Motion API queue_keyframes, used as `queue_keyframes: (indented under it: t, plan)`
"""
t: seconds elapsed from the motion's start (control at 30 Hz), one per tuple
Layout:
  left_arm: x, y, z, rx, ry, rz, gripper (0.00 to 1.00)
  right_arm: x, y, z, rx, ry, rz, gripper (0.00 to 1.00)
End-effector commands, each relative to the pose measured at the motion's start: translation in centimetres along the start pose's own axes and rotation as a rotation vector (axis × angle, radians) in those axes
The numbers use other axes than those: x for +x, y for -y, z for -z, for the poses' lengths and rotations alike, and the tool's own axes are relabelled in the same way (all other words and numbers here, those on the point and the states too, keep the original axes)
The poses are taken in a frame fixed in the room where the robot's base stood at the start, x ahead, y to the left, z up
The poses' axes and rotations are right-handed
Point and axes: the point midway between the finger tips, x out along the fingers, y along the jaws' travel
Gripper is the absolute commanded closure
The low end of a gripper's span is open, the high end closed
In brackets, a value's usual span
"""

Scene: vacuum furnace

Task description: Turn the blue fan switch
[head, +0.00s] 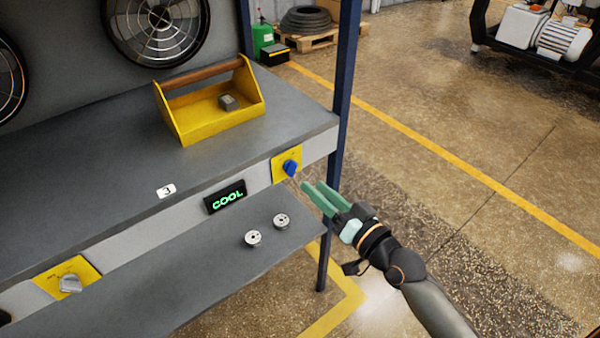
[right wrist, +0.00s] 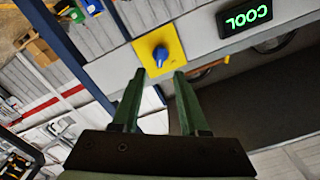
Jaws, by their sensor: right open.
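The blue fan switch (head: 290,168) is a knob on a yellow plate (head: 279,164) at the right end of the bench's front panel. It also shows in the right wrist view (right wrist: 160,55), ahead of the fingertips and roughly between their lines. My right gripper (head: 312,190) is open and empty, with its green fingers pointing at the knob from the right. It is close to the knob but apart from it. The open fingers (right wrist: 160,74) fill the lower middle of the right wrist view. My left gripper is in neither view.
A lit COOL display (head: 226,198) sits left of the switch. A grey knob (head: 70,284) is on another yellow plate at the lower left. A yellow toolbox (head: 200,115) stands on the bench. Two small round metal parts (head: 281,221) lie on the lower shelf. A blue post (head: 342,90) rises beside the switch.

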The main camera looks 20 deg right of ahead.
Motion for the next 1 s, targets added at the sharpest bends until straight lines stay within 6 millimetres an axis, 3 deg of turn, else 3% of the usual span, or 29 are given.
queue_keyframes:
  t: [0.1,0.33,0.77,1.0]
  plan:
    - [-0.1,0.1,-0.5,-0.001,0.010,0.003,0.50,2.3,0.0,0.1,0.002,-0.003,0.000,0.56]
    - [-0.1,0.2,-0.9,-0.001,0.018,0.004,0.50,5.3,0.0,0.0,0.000,0.000,-0.001,0.56]
    - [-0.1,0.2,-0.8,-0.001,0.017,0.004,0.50,6.4,0.0,-0.1,-0.001,0.001,-0.001,0.56]
    - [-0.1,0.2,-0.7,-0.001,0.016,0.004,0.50,6.3,0.0,-0.1,-0.001,0.001,-0.001,0.80]
